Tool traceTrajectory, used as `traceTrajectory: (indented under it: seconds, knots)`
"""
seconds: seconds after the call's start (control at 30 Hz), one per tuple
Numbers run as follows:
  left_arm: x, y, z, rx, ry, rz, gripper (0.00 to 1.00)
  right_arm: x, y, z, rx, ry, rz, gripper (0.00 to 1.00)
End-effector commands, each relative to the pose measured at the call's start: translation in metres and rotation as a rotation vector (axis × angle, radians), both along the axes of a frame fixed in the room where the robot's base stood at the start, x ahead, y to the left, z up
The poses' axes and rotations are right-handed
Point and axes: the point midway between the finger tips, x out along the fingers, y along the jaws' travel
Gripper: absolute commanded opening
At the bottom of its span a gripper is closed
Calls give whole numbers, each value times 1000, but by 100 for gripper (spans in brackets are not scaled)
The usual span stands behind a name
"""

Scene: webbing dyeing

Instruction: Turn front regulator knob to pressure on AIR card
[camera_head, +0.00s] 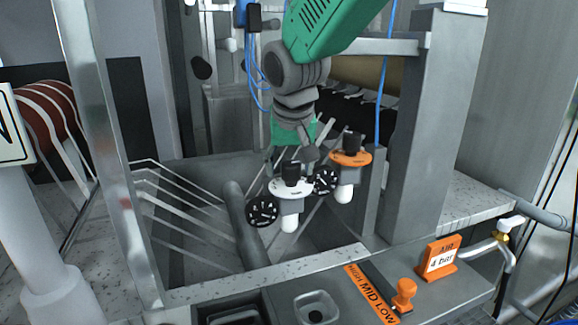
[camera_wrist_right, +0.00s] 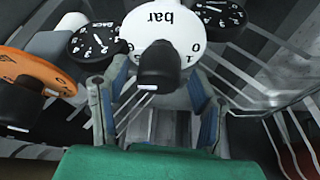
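The front regulator has a white dial marked "bar" (camera_head: 281,187) and a black knob (camera_head: 291,173). In the right wrist view, the dial (camera_wrist_right: 165,30) and knob (camera_wrist_right: 160,68) are at top centre. My right gripper (camera_wrist_right: 158,92) comes down from above in the head view (camera_head: 291,157). Its fingers are apart on either side of the knob, with visible gaps; I see no grip on it. The orange AIR card (camera_head: 441,258) reads "4 bar" at the lower right. The dial setting cannot be read clearly. My left gripper is not in view.
A second regulator with an orange dial (camera_head: 366,157) and black knob stands close by, right of the white one. Black gauges (camera_head: 262,211) sit beside the regulators. An orange selector handle (camera_head: 403,294) stands by a HIGH MID LOW label (camera_head: 371,293). Metal posts (camera_head: 425,130) flank the area.

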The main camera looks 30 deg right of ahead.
Motion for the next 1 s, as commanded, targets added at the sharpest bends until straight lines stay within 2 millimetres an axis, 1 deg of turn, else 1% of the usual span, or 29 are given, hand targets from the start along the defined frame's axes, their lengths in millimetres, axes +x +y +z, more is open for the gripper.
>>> traceTrajectory:
  seconds: [0.13, 0.23, 0.33, 0.47, 0.6, 0.83, 1.0]
  knots:
    - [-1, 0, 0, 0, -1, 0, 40, -1, 0, 1, 0, 0, 0, 53]
    - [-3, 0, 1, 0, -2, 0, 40, -3, 1, 7, -1, -3, 0, 53]
    - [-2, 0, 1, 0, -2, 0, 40, -7, 4, 21, -1, -4, 0, 53]
    - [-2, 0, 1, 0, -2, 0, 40, -15, 9, 48, -1, -5, 1, 53]
    - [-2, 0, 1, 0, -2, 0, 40, -20, 8, 52, -10, 15, -11, 53]
    - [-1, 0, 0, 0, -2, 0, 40, -22, 12, 64, -7, 8, -5, 53]
    - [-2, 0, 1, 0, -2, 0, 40, -23, 15, 68, -5, 2, 2, 53]
